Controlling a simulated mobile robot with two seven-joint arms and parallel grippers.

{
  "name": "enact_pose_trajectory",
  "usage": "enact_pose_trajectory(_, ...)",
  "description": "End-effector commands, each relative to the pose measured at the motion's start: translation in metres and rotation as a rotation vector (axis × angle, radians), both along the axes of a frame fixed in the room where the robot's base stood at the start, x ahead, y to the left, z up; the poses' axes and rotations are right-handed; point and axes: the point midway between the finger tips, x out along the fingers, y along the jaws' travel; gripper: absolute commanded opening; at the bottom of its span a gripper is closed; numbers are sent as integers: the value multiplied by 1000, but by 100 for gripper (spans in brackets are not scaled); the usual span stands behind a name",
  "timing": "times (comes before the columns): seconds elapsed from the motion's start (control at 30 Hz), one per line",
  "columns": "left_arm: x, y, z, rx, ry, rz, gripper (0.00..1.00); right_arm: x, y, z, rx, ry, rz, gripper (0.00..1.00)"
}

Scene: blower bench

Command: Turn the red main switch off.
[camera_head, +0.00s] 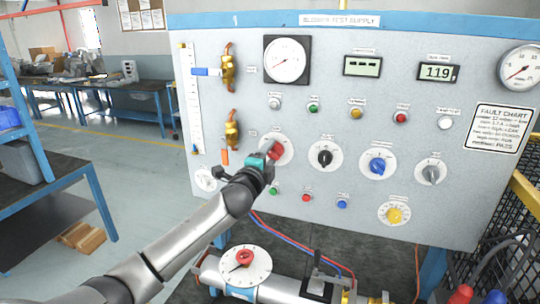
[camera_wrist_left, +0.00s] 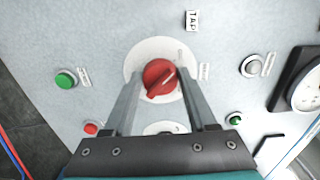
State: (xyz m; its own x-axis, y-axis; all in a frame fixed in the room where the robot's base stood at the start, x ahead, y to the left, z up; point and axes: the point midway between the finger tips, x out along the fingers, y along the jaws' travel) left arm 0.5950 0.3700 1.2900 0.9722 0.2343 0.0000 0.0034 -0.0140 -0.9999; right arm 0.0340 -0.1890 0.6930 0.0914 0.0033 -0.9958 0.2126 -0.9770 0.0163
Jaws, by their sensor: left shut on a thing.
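The red main switch (camera_head: 276,150) is a red rotary knob on a round white plate, on the grey upright panel left of the black knob. In the head view the gripper hides part of the knob and plate. My right gripper is not in view.
Black (camera_head: 325,158), blue (camera_head: 377,166) and grey (camera_head: 431,174) knobs sit in a row to the right. Small buttons lie above and below the row. Brass valves (camera_head: 232,129) stand upper left.

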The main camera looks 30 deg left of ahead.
Motion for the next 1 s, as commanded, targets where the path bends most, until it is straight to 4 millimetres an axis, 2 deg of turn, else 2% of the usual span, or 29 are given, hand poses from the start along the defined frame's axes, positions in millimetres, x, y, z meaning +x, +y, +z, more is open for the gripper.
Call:
enact_pose_trajectory(0.03,0,0,0,-5,-1,1,2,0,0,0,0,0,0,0)
enact_pose_trajectory(0.07,0,0,0,-4,-1,1,60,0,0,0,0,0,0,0)
enact_pose_trajectory(0.3,0,0,0,-2,0,0,87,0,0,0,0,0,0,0)
enact_pose_trajectory(0.67,-4,-1,0,0,-1,-1,87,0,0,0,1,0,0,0)
enact_pose_trajectory(0.87,-23,-6,-1,1,1,-2,87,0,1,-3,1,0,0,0)
enact_pose_trajectory(1.0,-42,-10,-2,1,2,-3,87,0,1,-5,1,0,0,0)
